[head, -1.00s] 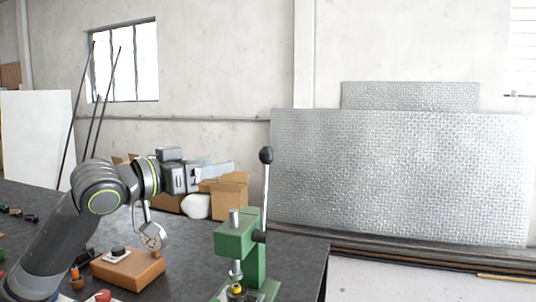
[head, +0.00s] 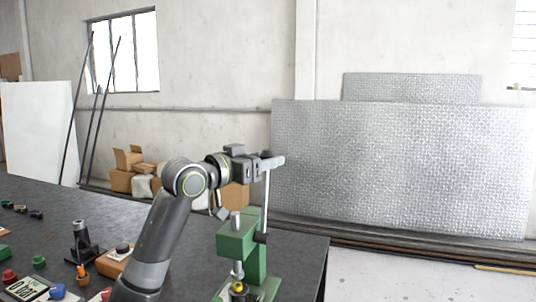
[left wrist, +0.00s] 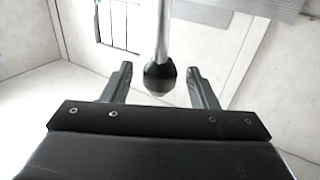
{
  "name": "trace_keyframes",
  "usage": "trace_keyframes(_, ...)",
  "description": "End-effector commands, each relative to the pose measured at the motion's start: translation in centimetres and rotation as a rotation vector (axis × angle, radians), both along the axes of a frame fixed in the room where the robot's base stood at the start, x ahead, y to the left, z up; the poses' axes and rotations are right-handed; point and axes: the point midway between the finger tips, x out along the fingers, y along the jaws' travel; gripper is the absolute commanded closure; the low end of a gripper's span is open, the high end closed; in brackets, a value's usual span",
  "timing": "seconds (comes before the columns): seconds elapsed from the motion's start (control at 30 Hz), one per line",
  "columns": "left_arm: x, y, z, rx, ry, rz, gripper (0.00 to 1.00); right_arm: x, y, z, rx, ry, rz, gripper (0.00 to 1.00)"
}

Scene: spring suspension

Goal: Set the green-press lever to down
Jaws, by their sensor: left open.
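The green press (head: 240,245) stands near the table's right edge. Its lever (head: 266,200) points up, and its top end is partly hidden by my left gripper (head: 275,161) in the head view. In the left wrist view, the lever's black knob (left wrist: 160,78) lies between the two fingers of my left gripper (left wrist: 162,85), with a visible gap on each side. The left gripper is open. My right gripper is not in view.
Several small coloured parts lie at the front left. Cardboard boxes (head: 122,181) stand behind the table.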

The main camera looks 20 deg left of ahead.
Motion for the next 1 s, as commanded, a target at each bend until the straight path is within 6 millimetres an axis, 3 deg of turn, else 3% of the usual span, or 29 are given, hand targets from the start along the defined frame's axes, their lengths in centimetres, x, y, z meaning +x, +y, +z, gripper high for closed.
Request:
trace_keyframes(0.2, 1.31, -0.79, 0.06, 0.000, 0.001, -0.001, 0.47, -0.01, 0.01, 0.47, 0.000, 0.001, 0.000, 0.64)
trace_keyframes(0.47, 1.42, -0.83, -0.02, 0.001, 0.000, 0.000, 0.47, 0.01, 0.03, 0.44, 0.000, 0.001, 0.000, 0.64)
trace_keyframes(0.9, 1.40, -0.82, -0.02, 0.001, 0.000, 0.000, 1.00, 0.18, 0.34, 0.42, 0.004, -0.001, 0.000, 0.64)
trace_keyframes(1.0, 1.40, -0.82, -0.02, 0.001, 0.000, 0.000, 1.00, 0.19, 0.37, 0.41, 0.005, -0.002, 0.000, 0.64)
